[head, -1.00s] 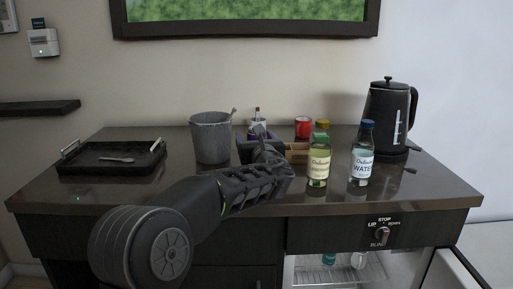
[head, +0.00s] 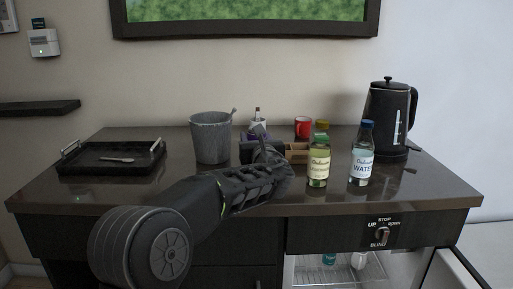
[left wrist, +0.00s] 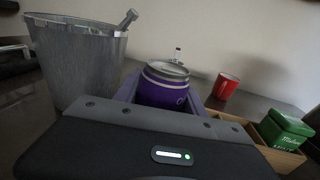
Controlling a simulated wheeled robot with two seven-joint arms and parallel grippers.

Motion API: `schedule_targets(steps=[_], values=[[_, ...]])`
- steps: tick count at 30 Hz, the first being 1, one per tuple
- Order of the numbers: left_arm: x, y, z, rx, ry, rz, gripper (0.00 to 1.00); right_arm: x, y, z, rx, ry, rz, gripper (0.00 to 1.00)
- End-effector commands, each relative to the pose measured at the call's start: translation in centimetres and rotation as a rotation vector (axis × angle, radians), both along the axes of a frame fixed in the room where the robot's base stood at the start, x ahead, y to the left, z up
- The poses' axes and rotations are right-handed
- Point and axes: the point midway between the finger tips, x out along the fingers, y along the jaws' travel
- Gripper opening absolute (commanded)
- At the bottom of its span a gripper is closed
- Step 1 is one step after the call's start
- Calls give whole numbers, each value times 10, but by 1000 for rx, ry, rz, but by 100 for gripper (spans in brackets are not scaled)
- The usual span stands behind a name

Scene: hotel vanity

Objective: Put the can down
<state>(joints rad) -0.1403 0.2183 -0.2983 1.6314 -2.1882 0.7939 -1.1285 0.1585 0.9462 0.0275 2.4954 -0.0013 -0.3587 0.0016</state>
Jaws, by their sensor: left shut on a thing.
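The purple can (left wrist: 163,90) with a pale grey top stands roughly upright in the left wrist view, between the fingers of my left gripper (left wrist: 162,104). The gripper is shut on it. In the head view, my left gripper (head: 264,151) is over the middle of the dark counter (head: 400,195), and it hides most of the can. I cannot tell whether the can's base touches the counter. My right gripper is not in view.
A grey bucket (head: 210,140) stands just left of the gripper. A red mug (head: 302,128) is behind. A black kettle (head: 388,115) and a tray (head: 110,158) stand farther out.

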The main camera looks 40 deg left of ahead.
Motion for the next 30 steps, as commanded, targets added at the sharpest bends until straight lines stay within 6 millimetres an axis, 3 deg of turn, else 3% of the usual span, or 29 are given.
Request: schedule_targets(steps=[11, 23, 30], values=[[0, 0, 0, 0, 0, 0, 0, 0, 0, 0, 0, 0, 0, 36], [0, 0, 5, 0, -1, 0, 0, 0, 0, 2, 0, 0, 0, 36], [0, 0, 29, -1, -5, 0, 0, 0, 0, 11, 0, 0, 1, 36]])
